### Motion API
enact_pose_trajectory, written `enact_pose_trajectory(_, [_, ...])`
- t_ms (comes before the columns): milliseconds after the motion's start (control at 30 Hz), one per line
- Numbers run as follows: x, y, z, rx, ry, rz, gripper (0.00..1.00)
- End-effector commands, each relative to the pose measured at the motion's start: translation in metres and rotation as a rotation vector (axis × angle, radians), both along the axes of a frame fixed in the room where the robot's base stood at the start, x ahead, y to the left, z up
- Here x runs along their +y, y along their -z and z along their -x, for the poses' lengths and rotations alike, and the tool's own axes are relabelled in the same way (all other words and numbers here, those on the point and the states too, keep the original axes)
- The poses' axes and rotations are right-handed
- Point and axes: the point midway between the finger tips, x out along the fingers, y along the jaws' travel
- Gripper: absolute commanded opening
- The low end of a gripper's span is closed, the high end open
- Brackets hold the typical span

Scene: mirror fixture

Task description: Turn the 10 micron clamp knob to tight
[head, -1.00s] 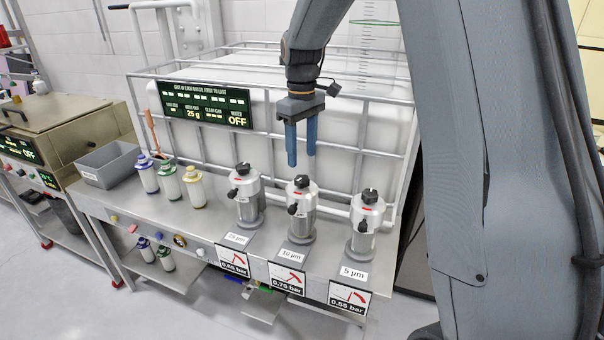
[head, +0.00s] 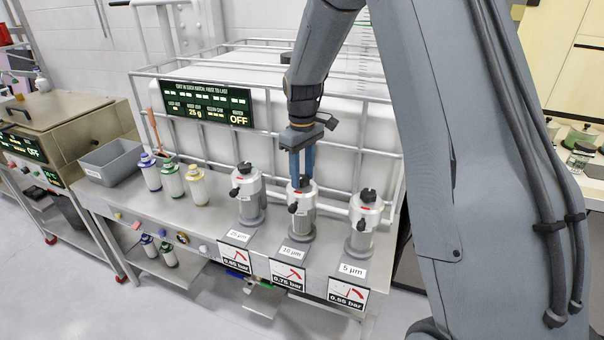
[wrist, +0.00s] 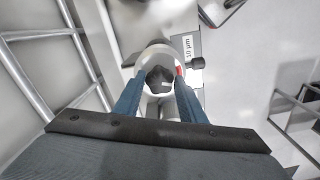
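The 10 µm filter housing (head: 304,222) is the middle of three silver cylinders on the steel bench, behind its "10 µm" label (head: 297,253). Its black clamp knob (wrist: 159,80) sits on top and shows a small pale mark toward the lower right in the wrist view. A red mark (wrist: 179,71) is on the lid beside it. My gripper (head: 302,180) points down over this housing. In the wrist view my gripper (wrist: 160,77) is open, with one blue finger on each side of the knob. Whether the fingers touch it is hard to tell.
The 25 µm housing (head: 248,196) stands left and the 5 µm housing (head: 363,226) right, both close. A caged white tank (head: 335,133) is behind. A black side handle (wrist: 197,64) juts from the 10 µm housing. Several bottles (head: 172,181) and a grey bin (head: 110,163) stand left.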

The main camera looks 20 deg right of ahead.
Motion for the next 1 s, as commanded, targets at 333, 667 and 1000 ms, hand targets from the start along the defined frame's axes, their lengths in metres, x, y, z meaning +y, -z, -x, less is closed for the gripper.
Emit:
enact_pose_trajectory(333, [0.0002, -0.0003, 0.0, 0.0, 0.008, 0.0, 0.09])
enact_pose_trajectory(667, [0.0004, -0.0007, -0.0004, 0.0, 0.145, 0.0, 0.09])
enact_pose_trajectory(1000, [0.0004, -0.0009, -0.0007, -0.001, 0.45, -0.001, 0.09])
